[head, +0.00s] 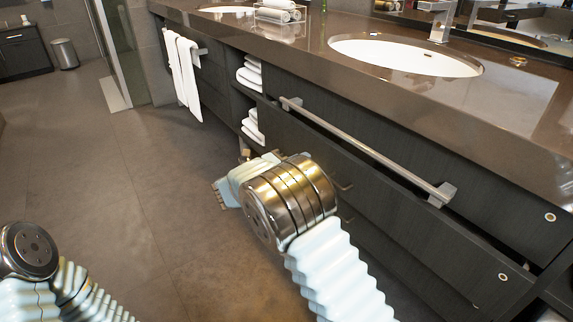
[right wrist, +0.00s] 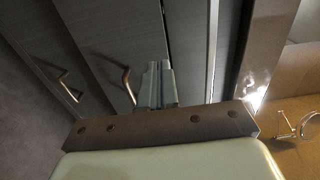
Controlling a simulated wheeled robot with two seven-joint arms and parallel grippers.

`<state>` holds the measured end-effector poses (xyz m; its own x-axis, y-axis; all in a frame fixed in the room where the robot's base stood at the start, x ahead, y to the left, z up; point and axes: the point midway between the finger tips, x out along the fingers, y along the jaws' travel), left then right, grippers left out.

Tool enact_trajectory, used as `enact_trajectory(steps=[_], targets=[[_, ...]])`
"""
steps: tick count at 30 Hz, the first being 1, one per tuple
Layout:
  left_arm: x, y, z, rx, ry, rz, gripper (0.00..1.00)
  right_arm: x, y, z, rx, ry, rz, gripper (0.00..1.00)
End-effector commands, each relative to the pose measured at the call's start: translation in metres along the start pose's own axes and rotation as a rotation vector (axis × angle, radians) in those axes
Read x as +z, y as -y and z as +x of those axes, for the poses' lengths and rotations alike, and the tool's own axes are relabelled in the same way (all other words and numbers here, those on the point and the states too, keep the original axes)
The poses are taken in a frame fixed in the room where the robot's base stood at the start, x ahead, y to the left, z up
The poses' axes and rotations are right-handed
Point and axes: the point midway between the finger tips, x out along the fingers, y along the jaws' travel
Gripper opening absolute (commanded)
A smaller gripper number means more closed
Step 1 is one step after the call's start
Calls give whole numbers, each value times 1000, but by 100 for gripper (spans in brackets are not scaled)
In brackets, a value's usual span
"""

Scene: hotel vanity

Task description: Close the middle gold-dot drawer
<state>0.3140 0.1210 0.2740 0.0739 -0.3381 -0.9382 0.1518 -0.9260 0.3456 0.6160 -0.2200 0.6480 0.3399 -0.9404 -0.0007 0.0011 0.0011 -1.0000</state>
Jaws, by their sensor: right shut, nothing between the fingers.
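The middle drawer (head: 440,230) has a dark wood front with a pale gold-rimmed dot (head: 502,277) near its right end. A dark gap runs along its top edge, so it seems to stand a little out from the panel above. A bronze handle (head: 345,185) is partly hidden behind my right wrist; a bronze handle (right wrist: 127,85) also shows in the right wrist view. My right gripper (right wrist: 155,84) is shut and empty, close to the drawer fronts beside that handle. I cannot tell whether it touches. My left arm shows at lower left, but its gripper is out of view.
A metal towel bar (head: 365,150) juts out along the panel above the drawer. The stone counter (head: 470,107) with a sink (head: 405,56) overhangs it. White towels hang at a bar (head: 184,72) farther left, and folded ones fill an open shelf. The floor (head: 120,190) at left is clear.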

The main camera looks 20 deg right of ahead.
Motion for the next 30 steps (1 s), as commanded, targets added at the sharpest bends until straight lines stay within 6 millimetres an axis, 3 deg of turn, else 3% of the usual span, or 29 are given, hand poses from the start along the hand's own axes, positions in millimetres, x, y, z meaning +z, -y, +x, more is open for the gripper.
enact_trajectory(steps=[3,10,26,30], targets=[[0,-2,-3,1,1,0,0,-1,1,26,-1,-3,-1,0],[1,-4,-5,2,3,1,0,0,1,60,-2,0,-1,0],[1,-4,-5,3,4,2,0,0,0,71,-1,1,-1,0],[0,-1,-1,2,2,0,0,0,-2,84,1,0,0,0]])
